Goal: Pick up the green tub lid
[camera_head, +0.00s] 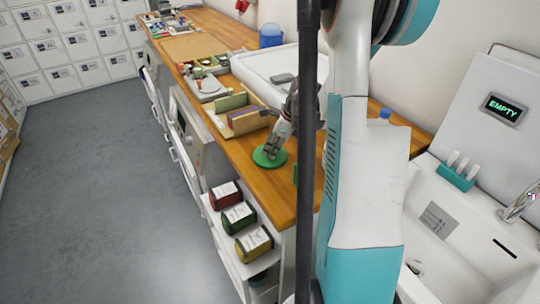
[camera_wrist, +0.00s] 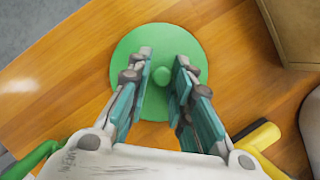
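The green tub lid (camera_head: 269,157) is a flat round disc lying on the wooden counter (camera_head: 255,185), near its front edge. In the wrist view the lid (camera_wrist: 127,48) shows with a small round knob (camera_wrist: 162,76) at its middle. My gripper (camera_wrist: 163,72) is open above the lid, with one finger on each side of the knob. A gap shows between the knob and each finger. In the head view my gripper (camera_head: 277,145) points down at the lid; whether the fingertips touch the lid cannot be told.
A wooden tray with upright dividers (camera_head: 222,108) stands just behind the lid. A white basin (camera_head: 262,74) lies further back. A yellow-and-black object (camera_wrist: 258,138) and a green one (camera_wrist: 32,160) lie near my gripper.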

